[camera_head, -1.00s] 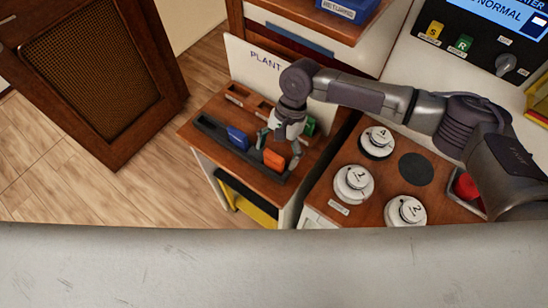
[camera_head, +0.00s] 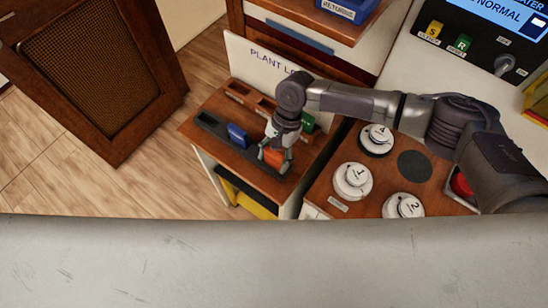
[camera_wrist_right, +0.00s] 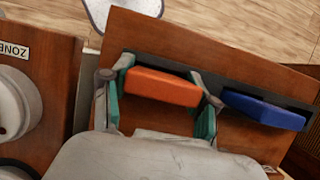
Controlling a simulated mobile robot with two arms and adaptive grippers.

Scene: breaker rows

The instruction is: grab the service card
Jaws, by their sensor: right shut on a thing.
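My right gripper (camera_head: 274,163) reaches down over the dark slotted rack (camera_head: 207,122) on the small wooden stand. Its fingers are shut on an orange card (camera_head: 275,156), one at each end of it. In the right wrist view the orange card (camera_wrist_right: 162,88) spans the gap between the green-padded fingers (camera_wrist_right: 160,112). The card is at the rack; I cannot tell whether it is clear of its slot. A blue card (camera_head: 237,136) stands in the rack beside it, also in the right wrist view (camera_wrist_right: 263,109). No lettering is readable on these cards. My left gripper is not in view.
A green card (camera_head: 307,122) stands behind the gripper, near the white "PLANT LO..." board (camera_head: 258,62). White numbered dials (camera_head: 352,181) and a red button (camera_head: 461,184) sit on the wooden panel to the right. Open floor (camera_head: 100,170) lies left of the stand.

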